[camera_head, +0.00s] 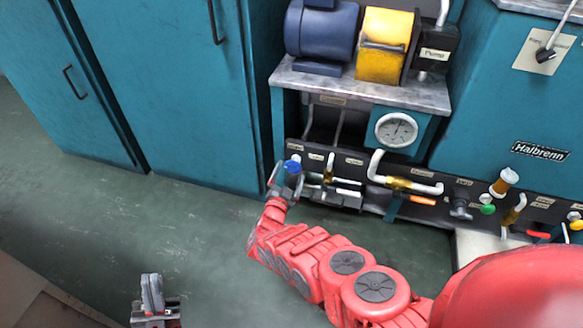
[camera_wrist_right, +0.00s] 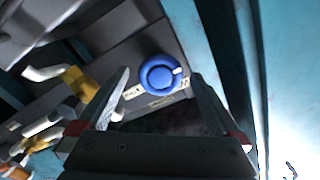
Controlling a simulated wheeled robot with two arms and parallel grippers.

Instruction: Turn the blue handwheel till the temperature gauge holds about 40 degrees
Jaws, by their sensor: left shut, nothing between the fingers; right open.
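The blue handwheel (camera_head: 292,166) sits at the left end of the dark valve panel; it also shows in the right wrist view (camera_wrist_right: 158,75) as a round knob with a small white mark. My right gripper (camera_head: 284,180) is open at the handwheel, with one finger on each side of it in the wrist view. I cannot tell whether the fingers touch it. A round white gauge (camera_head: 396,130) is mounted above the panel; its reading is too small to make out. My left gripper (camera_head: 152,292) is shut and empty, low at the left over the floor.
A blue motor (camera_head: 322,30) and a yellow guard (camera_head: 384,45) stand on the bench above the panel. Brass-fitted pipes (camera_head: 400,183), a green knob (camera_head: 487,209) and other valves line the panel to the right. Teal cabinets (camera_head: 180,90) stand at the left. The floor in front is clear.

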